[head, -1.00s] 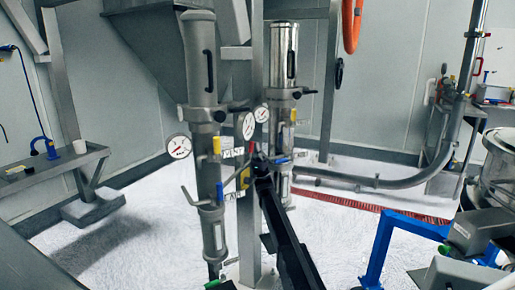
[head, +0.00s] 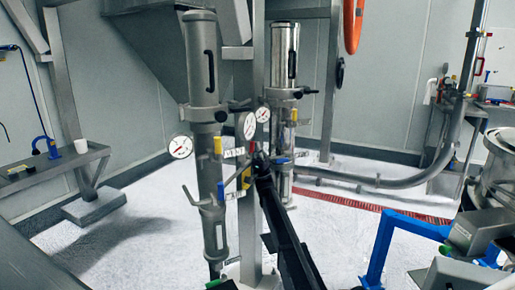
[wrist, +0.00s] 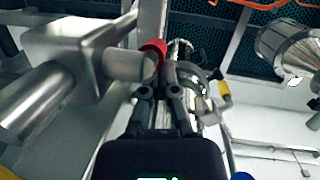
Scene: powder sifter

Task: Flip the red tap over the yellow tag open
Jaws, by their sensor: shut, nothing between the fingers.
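A red tap part (wrist: 153,48) shows in the wrist view, at the end of a grey metal cylinder and just left of my fingertips. My gripper (wrist: 171,70) is shut and empty, its fingertips close beside the red part; I cannot tell if they touch. In the head view my gripper (head: 260,160) is at the middle, by the grey post between the two filter columns. A small red and yellow patch (head: 246,178) shows just left of it. I cannot make out the tag clearly, and my arm hides part of this area.
The near filter column (head: 203,75) has gauges, a yellow-handled tap (head: 217,146) and a blue-handled one (head: 220,190). A second column (head: 284,55) stands behind. A blue frame (head: 385,240) is at the right. The white floor at the left is open.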

